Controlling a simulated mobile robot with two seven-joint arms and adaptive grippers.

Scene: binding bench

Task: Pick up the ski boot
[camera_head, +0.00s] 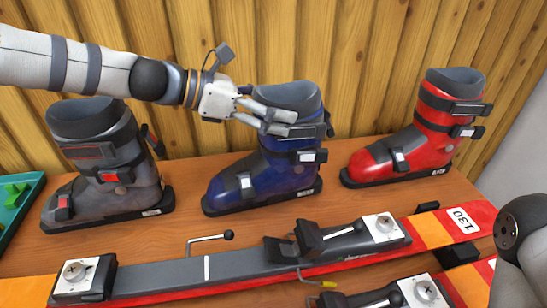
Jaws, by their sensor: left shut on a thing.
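Three ski boots stand upright in a row on the wooden bench. The blue boot (262,174) is in the middle, its toe toward the left. A grey boot (106,160) stands to its left and a red boot (418,135) to its right. My left gripper (290,122) comes in from the left and is shut on the upper cuff of the blue boot. The boot's sole appears to rest on the bench. Part of the cuff is hidden behind the fingers. My right gripper is not in view; a dark and white part of my arm shows at the right edge.
Skis with bindings (250,264) lie across the front of the bench (185,240). A binding lever (228,235) sticks up behind them. A teal tray (32,196) with green pieces is at the left edge. A wooden plank wall (350,60) stands close behind the boots.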

